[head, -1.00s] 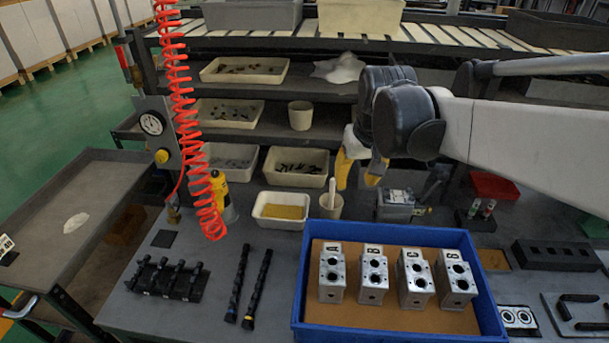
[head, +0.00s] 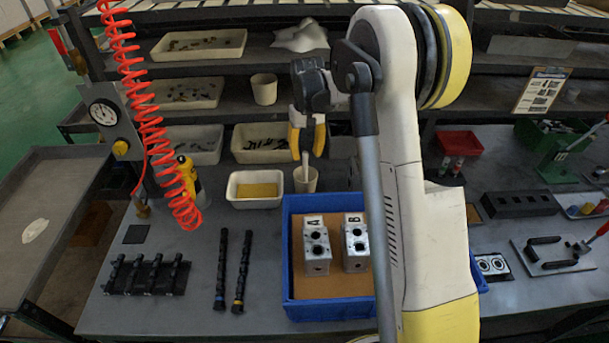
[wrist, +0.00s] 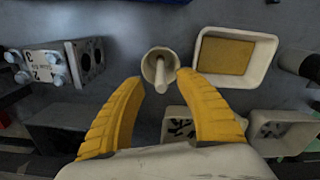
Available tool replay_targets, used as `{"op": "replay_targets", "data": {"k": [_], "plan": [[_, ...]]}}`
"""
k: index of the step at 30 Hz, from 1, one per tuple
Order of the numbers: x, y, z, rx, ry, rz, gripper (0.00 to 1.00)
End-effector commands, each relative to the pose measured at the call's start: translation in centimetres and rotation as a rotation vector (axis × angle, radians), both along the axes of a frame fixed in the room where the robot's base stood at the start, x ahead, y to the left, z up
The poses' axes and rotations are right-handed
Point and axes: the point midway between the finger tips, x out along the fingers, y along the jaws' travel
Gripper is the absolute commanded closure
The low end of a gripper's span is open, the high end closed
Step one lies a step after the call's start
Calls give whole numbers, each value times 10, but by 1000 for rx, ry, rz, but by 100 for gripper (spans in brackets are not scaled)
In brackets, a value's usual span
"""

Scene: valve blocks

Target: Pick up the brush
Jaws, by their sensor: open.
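The brush (head: 305,162) stands in a small cream cup (head: 306,182) on the bench, its pale handle pointing up. In the wrist view the brush handle (wrist: 158,78) rises from the cup (wrist: 150,60), between and beyond my fingertips. My gripper (head: 307,152) is open and empty, with yellow fingers pointing down above the cup. The fingers are on either side of the handle's top in the head view. In the wrist view (wrist: 162,90) they do not appear to touch it. The bristles are hidden inside the cup.
A cream tray with a yellow pad (head: 257,203) sits left of the cup. A blue crate (head: 335,309) with metal valve blocks (head: 316,252) is in front. A metal block (wrist: 65,62) stands beside the cup. A red coiled hose (head: 150,120) hangs at left.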

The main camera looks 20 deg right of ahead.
Motion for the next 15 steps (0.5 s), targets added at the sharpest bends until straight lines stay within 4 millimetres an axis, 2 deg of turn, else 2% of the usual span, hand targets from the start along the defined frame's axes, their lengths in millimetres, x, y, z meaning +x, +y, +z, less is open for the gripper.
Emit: {"op": "replay_targets", "data": {"k": [5, 12, 15], "plan": [[2, 0, -16, 0, 0, 0, 59], [6, 0, -53, 0, -1, 0, 59], [6, 0, -59, 0, -1, 0, 59]]}}
